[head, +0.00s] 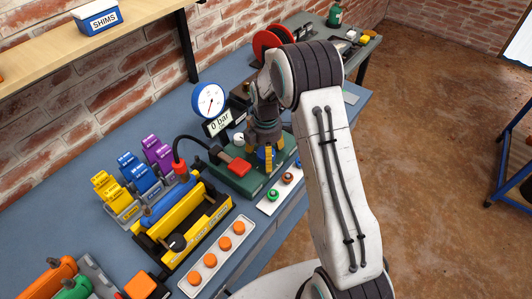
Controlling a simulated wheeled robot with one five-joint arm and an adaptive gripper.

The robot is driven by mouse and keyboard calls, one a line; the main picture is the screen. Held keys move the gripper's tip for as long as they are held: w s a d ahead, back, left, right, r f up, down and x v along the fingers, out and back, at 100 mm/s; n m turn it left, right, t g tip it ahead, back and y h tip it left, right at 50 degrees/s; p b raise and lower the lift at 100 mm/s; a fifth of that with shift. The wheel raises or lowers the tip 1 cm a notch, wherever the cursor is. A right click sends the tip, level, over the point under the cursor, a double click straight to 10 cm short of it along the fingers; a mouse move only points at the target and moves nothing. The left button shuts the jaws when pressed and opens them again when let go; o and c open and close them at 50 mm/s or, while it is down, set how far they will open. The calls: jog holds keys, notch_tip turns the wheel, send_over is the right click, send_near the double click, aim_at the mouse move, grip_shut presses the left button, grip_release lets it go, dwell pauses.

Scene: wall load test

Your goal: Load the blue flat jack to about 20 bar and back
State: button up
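A dial gauge with a blue rim (208,100) stands at the back of the blue bench, and the display by it (218,123) reads 0 bar. A green block (232,178) with a red lever (238,166) is in front of them. A black hose runs from it to a red coupling (180,168) by a blue cylinder (165,203) in a yellow frame. I cannot tell which part is the blue flat jack.
Yellow, blue and purple pieces (158,152) stand in holders at left. A white tray (238,254) holds several orange discs. A small white tray (268,205) is beside the green block. The SHIMS box (97,16) is on a shelf. The floor at right is mostly clear.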

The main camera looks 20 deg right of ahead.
jog(key=c, duration=1.2)
jog(key=shift+m, duration=0.3)
jog(key=m+b, duration=0.2)
jog(key=m, duration=0.2)
jog(key=shift+f+m, duration=0.1)
jog(key=shift+m, duration=0.2)
jog(key=m+b, duration=0.2)
jog(key=m, duration=0.4)
jog(key=m+b, duration=0.1)
jog(key=m, duration=1)
jog(key=shift+s+m+b, duration=0.1)
jog(key=shift+m+b, duration=0.2)
jog(key=shift+b, duration=0.05)
